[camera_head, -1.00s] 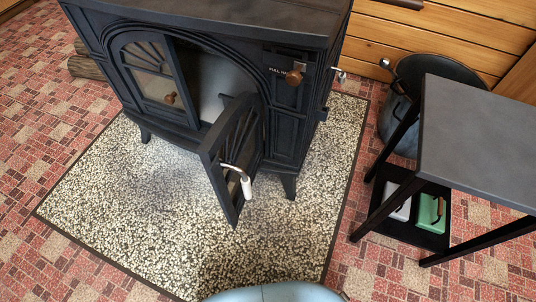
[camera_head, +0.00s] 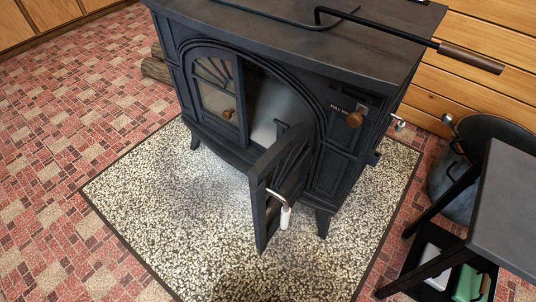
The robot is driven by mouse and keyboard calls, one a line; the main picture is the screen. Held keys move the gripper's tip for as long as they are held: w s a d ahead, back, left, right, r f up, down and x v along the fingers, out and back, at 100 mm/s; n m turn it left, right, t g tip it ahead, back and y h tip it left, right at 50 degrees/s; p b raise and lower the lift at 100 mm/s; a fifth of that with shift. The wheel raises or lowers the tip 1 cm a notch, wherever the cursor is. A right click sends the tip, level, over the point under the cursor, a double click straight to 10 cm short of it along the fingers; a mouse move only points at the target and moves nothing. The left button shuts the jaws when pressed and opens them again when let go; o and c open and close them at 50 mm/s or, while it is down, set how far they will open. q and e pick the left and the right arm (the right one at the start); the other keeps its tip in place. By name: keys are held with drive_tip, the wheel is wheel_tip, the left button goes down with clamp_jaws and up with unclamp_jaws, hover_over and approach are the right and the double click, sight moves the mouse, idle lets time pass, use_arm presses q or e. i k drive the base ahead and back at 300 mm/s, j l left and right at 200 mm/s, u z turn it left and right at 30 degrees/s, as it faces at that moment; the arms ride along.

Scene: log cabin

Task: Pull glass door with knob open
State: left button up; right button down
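A black stove (camera_head: 290,45) stands on a speckled hearth pad. Its left glass door (camera_head: 216,95), with a small brown knob (camera_head: 228,114), looks closed. Its right door (camera_head: 272,190), with a white-gripped handle (camera_head: 285,215), stands swung wide open toward me. The firebox opening between them shows a pale interior. A larger brown knob (camera_head: 354,119) sits at the upper right of the stove front. Neither of my grippers is in view.
A dark side table (camera_head: 507,210) with a lower shelf holding a green item stands at the right. A dark bucket (camera_head: 464,175) is behind it. Logs (camera_head: 156,68) lie at the left. The speckled pad (camera_head: 190,240) before the stove is clear.

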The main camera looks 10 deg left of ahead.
sight(212, 100)
drive_tip(key=i+j+z, duration=0.2)
drive_tip(key=j, duration=0.45)
drive_tip(key=j+z, duration=0.15)
drive_tip(key=j, duration=0.55)
drive_tip(key=i+j+z, duration=0.2)
drive_tip(key=j, duration=0.5)
drive_tip(key=k+l, duration=0.05)
drive_tip(key=k, duration=0.05)
